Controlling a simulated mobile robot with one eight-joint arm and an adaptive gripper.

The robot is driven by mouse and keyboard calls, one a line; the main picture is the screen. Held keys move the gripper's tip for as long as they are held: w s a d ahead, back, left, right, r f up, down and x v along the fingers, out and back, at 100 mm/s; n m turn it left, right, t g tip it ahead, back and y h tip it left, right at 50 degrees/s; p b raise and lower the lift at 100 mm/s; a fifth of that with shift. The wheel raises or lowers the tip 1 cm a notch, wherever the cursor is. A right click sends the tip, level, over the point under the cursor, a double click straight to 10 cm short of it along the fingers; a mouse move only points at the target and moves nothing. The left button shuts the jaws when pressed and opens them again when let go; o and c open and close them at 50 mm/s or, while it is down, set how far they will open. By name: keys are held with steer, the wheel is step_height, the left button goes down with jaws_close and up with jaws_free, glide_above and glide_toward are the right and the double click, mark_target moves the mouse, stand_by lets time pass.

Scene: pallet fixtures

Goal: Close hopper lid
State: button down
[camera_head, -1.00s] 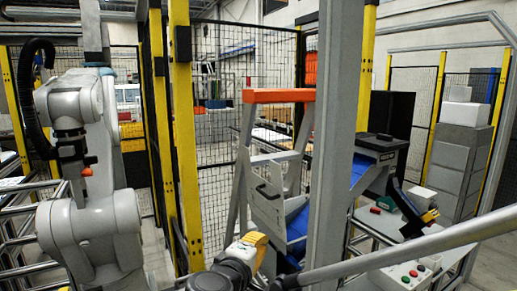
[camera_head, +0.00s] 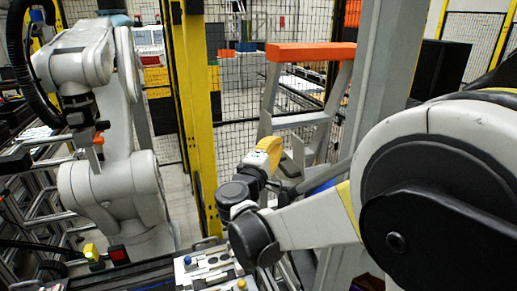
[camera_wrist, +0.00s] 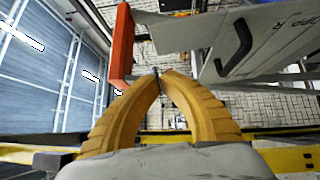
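My gripper (camera_wrist: 157,74) has two curved yellow fingers. In the wrist view their tips meet, with nothing visible held between them. A grey panel with a dark handle and partly cut-off lettering, apparently the hopper lid (camera_wrist: 280,38), is to the right of the fingertips and apart from them. In the head view my gripper (camera_head: 268,147) is in front of the grey stand with the orange top bar (camera_head: 310,51). There my arm hides most of the panel and hopper; only a bit of blue (camera_head: 322,186) shows behind it.
The orange bar (camera_wrist: 122,48) is close to the left of my fingertips in the wrist view. A grey post (camera_head: 375,75) stands right of the stand. Yellow fence posts (camera_head: 190,100), mesh and another robot arm (camera_head: 110,195) are on the left. A work table (camera_head: 205,270) is in front.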

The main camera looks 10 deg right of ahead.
mark_target(294, 136)
steer(key=shift+w+d+r, duration=0.1)
steer(key=shift+w+d, duration=0.1)
steer(key=shift+d, duration=0.8)
steer(key=shift+w+d+r, duration=0.1)
steer(key=shift+w+d, duration=0.05)
steer(key=shift+d, duration=0.8)
steer(key=shift+w, duration=0.1)
steer(key=shift+d+p, duration=0.3)
steer(key=w+d+m+g+y+p, duration=0.1)
steer(key=d+m+p, duration=0.1)
steer(key=d, duration=0.5)
steer(key=shift+w+d+r+g, duration=0.15)
steer(key=shift+w+r+g, duration=0.1)
steer(key=shift+g, duration=0.15)
